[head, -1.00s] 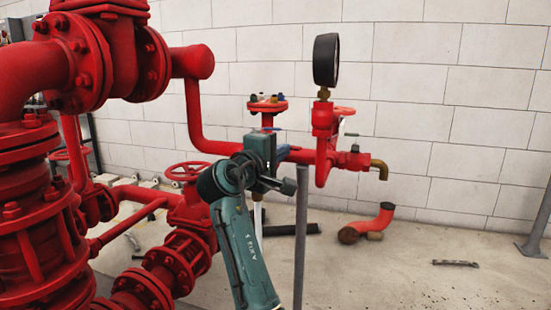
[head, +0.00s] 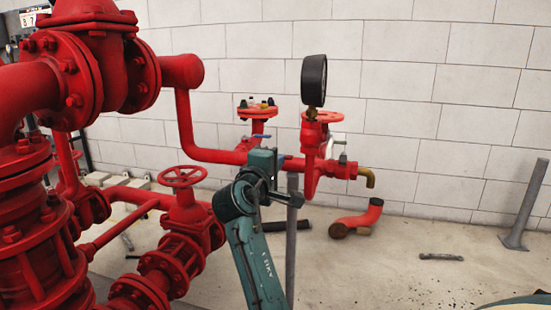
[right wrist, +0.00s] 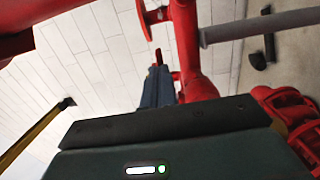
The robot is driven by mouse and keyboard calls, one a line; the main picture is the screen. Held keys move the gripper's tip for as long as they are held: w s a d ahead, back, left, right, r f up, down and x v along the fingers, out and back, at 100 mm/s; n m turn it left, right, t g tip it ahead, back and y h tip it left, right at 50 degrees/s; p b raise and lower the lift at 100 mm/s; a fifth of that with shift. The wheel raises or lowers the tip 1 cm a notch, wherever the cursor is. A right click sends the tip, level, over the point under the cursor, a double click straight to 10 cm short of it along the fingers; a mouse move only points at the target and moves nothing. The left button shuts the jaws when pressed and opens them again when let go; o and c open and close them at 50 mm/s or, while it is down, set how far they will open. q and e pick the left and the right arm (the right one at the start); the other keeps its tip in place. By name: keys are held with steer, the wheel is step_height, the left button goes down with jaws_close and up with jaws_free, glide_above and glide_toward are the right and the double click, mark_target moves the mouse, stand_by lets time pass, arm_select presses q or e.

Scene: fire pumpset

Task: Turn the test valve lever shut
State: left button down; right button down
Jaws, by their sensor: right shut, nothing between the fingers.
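My right gripper (head: 281,160) is in front of the red test pipe in the head view, its hand hiding part of the pipe. In the right wrist view its fingers (right wrist: 156,82) are together and empty, with a small red part (right wrist: 158,56) just past their tips. Right of the hand, a small red valve body (head: 338,168) ends in a brass outlet (head: 368,177). A small silvery lever-like piece (head: 343,142) stands above it. A blue handle (head: 262,138) shows behind the hand. I cannot tell whether the fingers touch any lever. My left gripper is out of view.
A black-rimmed gauge (head: 314,80) stands above the pipe. A grey post (head: 291,235) rises beside my forearm. Large red flanged piping (head: 95,65) and a handwheel (head: 184,175) fill the left. A red elbow (head: 357,219) lies on the floor; floor to the right is mostly clear.

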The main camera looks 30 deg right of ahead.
steer(key=p+v, duration=0.1)
steer(key=v, duration=0.6)
steer(key=shift+a+p, duration=0.25)
steer(key=shift+p, duration=0.15)
